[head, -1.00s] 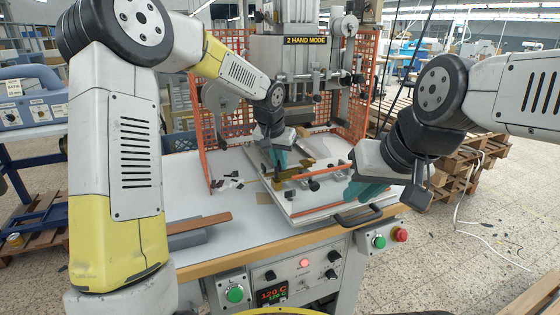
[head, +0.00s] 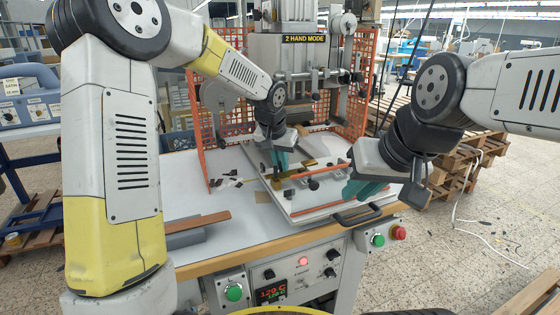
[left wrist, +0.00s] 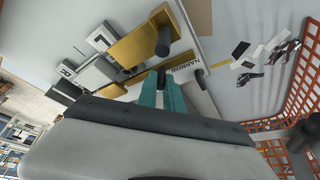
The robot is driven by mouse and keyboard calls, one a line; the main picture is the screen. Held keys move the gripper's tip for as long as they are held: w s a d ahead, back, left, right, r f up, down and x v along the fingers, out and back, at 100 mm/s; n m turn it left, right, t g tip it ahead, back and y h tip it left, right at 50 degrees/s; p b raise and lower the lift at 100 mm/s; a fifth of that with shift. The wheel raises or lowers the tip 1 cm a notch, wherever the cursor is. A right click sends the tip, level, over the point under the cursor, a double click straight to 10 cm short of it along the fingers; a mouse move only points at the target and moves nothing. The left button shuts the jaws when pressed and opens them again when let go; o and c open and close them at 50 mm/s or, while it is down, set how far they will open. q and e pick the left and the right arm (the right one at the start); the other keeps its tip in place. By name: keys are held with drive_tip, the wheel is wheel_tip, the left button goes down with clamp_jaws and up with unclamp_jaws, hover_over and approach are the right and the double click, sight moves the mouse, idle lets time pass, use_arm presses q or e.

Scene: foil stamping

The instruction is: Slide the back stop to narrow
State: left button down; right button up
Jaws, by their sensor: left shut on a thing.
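My left gripper (head: 281,171) reaches down onto the press's white table, its teal fingers shut at a small dark knob (left wrist: 160,73) of the back stop. In the left wrist view, the fingers (left wrist: 171,92) hide most of the held part. The "NARROW" label (left wrist: 183,70) is right beside the fingertips. A gold block (left wrist: 140,40) with a black knob (left wrist: 161,38) lies just beyond them. Gold parts (head: 303,163) also show beside the gripper in the head view. My right gripper (head: 364,190) hangs over the table's right side, away from the stop; its finger gap is unclear.
The orange mesh guard (head: 218,115) stands around the press head (head: 305,52). Small dark and white scraps (left wrist: 262,52) lie to one side.

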use_arm(q)
drive_tip(key=c, duration=1.5)
unclamp_jaws()
drive_tip(key=shift+v, duration=3.95)
drive_tip(key=shift+s, duration=0.15)
drive_tip(key=s+a+r+n, duration=0.2)
drive_tip(key=s+a+r, duration=0.3)
drive_tip(key=s+a, duration=0.65)
drive_tip(key=s, duration=0.4)
drive_tip(key=s+a+f+n+t, duration=0.1)
drive_tip(key=s, duration=0.4)
drive_tip(key=s+a+f+t, duration=0.1)
drive_tip(key=s, duration=0.5)
drive_tip(key=shift+a+f+n, duration=0.1)
drive_tip(key=shift+n, duration=0.3)
